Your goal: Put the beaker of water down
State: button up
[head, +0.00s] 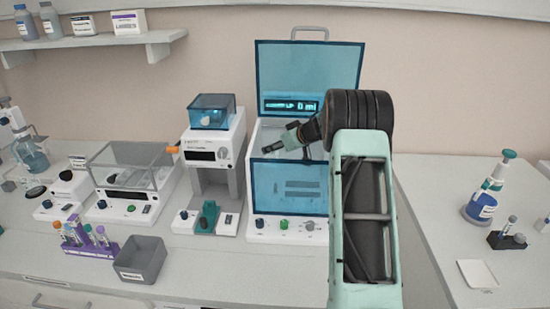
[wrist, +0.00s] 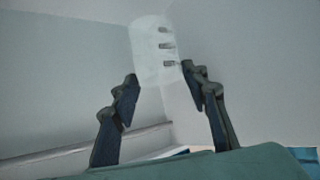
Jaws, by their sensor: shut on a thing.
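My gripper (head: 291,138) is inside the white cabinet (head: 262,232) with blue see-through panels, at the middle of the bench in the head view. The cabinet's blue lid (head: 310,62) stands open behind it. In the wrist view my gripper (wrist: 160,78) has its two dark fingers on either side of a pale, see-through beaker (wrist: 150,45) and is shut on it. Several grey marks show near the beaker. I cannot make out the beaker in the head view, nor its water level, nor whether its base touches the cabinet floor.
Left of the cabinet stand a white instrument (head: 206,155) with a blue cover and a clear-lidded box (head: 130,170). A grey bin (head: 141,260) and a purple tube rack (head: 90,245) are near the front edge.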

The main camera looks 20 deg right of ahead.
aim_at(277, 156)
jog(key=shift+f, duration=2)
jog(key=shift+f, duration=0.1)
jog(key=o, duration=0.7)
jog(key=shift+b+v, duration=0.35)
jog(key=shift+v, duration=3.45)
